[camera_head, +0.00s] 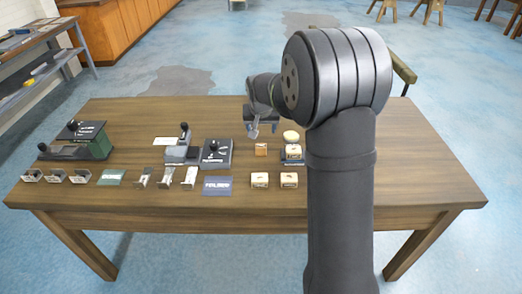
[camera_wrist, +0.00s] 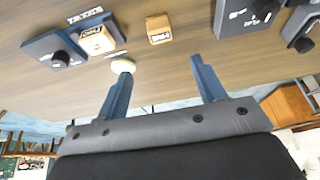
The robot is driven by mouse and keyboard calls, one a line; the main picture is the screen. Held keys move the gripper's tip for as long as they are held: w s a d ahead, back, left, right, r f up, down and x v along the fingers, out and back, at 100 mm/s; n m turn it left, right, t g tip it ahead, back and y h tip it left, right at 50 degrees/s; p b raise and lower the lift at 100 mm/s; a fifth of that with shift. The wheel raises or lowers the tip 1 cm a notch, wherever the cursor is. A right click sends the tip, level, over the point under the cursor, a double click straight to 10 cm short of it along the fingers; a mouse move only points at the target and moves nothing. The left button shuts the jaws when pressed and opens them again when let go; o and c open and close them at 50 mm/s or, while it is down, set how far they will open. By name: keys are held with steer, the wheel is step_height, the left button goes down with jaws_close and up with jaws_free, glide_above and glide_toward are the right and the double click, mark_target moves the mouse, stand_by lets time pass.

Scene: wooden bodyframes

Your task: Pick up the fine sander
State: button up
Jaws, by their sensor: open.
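The fine sander cannot be told for sure, as the labels are too small to read. A small orange-brown block with a pale label (camera_head: 260,149) lies right of the middle of the table; it shows in the wrist view (camera_wrist: 160,30), ahead of my fingertips. Beside it a cream block with a dark label (camera_head: 293,152) sits on a dark blue base; it shows in the wrist view (camera_wrist: 97,40) with a dark knob beside it. My gripper (camera_head: 262,128) is open and empty above the table, behind the orange-brown block; both fingers show in the wrist view (camera_wrist: 162,75).
A pale round piece (camera_head: 291,136) lies behind the cream block, close to one finger in the wrist view (camera_wrist: 122,66). Two more cream blocks (camera_head: 260,180) lie in front. A dark box with a knob (camera_head: 217,153) stands to the left. The wooden table's (camera_head: 420,170) right side is clear.

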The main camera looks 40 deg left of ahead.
mark_target(261, 146)
steer(key=x, duration=1.4)
steer(key=shift+f, duration=0.25)
steer(key=shift+c, duration=0.4)
steer(key=c, duration=1)
